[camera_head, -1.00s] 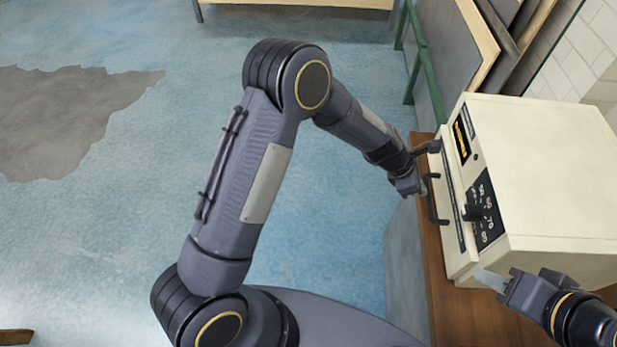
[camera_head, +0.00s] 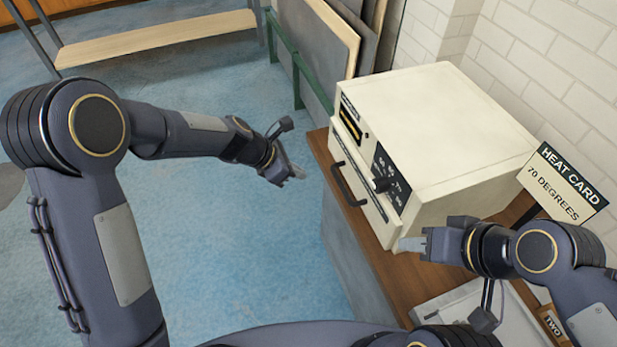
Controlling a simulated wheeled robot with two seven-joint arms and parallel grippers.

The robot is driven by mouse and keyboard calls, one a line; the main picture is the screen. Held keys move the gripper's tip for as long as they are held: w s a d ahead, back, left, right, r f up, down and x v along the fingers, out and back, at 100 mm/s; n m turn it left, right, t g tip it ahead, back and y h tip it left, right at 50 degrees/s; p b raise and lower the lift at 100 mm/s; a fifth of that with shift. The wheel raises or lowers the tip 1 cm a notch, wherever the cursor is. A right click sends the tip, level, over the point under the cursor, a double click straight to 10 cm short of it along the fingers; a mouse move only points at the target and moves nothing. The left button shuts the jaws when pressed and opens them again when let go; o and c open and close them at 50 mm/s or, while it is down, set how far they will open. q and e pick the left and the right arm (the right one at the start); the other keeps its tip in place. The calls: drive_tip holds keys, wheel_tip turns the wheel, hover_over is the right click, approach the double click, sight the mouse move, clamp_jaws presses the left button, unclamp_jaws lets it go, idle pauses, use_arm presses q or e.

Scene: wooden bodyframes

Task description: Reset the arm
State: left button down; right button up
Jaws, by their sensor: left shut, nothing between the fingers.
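My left gripper (camera_head: 294,174) is shut and empty. It hangs over the blue floor, to the left of a cream box-shaped heater (camera_head: 440,130) and apart from its dark front handle (camera_head: 347,184). My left arm bends at a raised elbow on the left side of the view. My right gripper (camera_head: 408,244) is at the heater's lower front corner, with its pale fingertips pointing left. I cannot tell from this angle whether it is open or touching the heater.
A white tray (camera_head: 455,298) lies below my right arm. Leaning boards (camera_head: 318,55) stand behind. The floor to the left is open.

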use_arm(q)
drive_tip(key=s+a+r+m+t, duration=0.2)
drive_tip(key=s+a+r+m, duration=0.7)
drive_tip(key=a+r, duration=0.4)
drive_tip(key=s+a+m+y, duration=0.1)
drive_tip(key=s+a+m, duration=0.2)
drive_tip(key=s, duration=0.3)
drive_tip(key=s+a+m+t+y, duration=0.1)
drive_tip(key=s+a+m, duration=0.1)
drive_tip(key=s+m, duration=0.2)
drive_tip(key=s+a+m+y, duration=0.1)
drive_tip(key=s+a+m, duration=0.2)
drive_tip(key=s, duration=0.5)
drive_tip(key=shift+a+f+m+y, duration=0.3)
drive_tip(key=shift+a+f, duration=0.05)
